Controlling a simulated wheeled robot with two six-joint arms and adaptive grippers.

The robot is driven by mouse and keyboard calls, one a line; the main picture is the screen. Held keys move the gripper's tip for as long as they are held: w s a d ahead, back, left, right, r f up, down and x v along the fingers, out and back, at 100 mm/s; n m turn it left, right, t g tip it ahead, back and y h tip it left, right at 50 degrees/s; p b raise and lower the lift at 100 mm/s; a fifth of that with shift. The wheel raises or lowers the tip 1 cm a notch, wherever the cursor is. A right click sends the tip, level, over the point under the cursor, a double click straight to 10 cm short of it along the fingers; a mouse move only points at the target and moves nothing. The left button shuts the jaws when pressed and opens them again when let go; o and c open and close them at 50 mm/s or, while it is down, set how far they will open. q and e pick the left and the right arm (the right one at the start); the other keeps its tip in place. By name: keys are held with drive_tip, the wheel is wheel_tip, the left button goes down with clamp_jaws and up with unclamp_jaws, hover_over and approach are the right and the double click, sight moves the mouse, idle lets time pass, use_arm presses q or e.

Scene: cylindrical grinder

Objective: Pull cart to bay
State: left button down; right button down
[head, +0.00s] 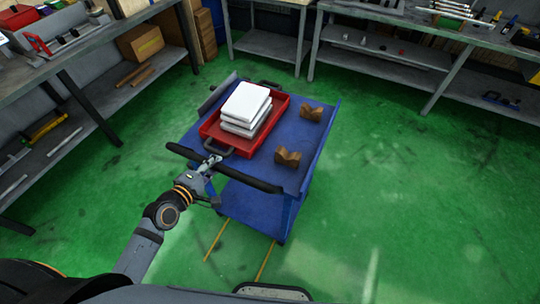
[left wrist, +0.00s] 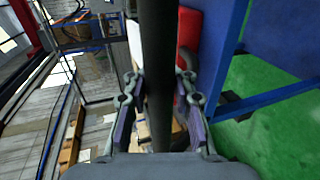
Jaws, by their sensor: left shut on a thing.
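A blue cart (head: 262,212) stands on the green floor in the middle of the head view. Its black push handle (head: 252,181) runs along the side nearest me. My left gripper (head: 211,163) is shut on this handle, left of its middle. In the left wrist view the black bar (left wrist: 158,75) passes between the fingers of my left gripper (left wrist: 158,115). On the cart top are a red tray (head: 273,117) with a stack of white blocks (head: 246,103) in it, and two brown notched blocks (head: 288,156). My right gripper is not in view.
Yellow floor lines (head: 215,240) show on the floor at the cart's near side. Workbenches stand at the left (head: 60,75) and along the back (head: 400,62). Green floor (head: 400,190) is clear to the right of the cart.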

use_arm(q)
drive_tip(key=s+a+p, duration=0.3)
drive_tip(key=s, duration=0.7)
drive_tip(key=s+a+p, duration=0.4)
drive_tip(key=s, duration=0.6)
drive_tip(key=shift+r+p, duration=0.3)
drive_tip(key=shift+r, duration=0.1)
drive_tip(key=c, duration=1.5)
unclamp_jaws()
drive_tip(key=shift+a+f, duration=0.15)
drive_tip(key=shift+f, duration=0.05)
drive_tip(key=o, duration=0.5)
drive_tip(key=shift+s+a, duration=0.1)
drive_tip(key=shift+s, duration=0.1)
drive_tip(key=shift+o, duration=0.4)
drive_tip(key=shift+w, duration=0.1)
drive_tip(key=shift+f, duration=0.1)
drive_tip(key=s+a+r+p, duration=0.2)
drive_tip(key=s+r+p, duration=0.3)
drive_tip(key=s+p, duration=0.2)
drive_tip(key=shift+s+a+p, duration=0.3)
drive_tip(key=shift+s+p, duration=0.05)
drive_tip(key=shift+p, duration=0.8)
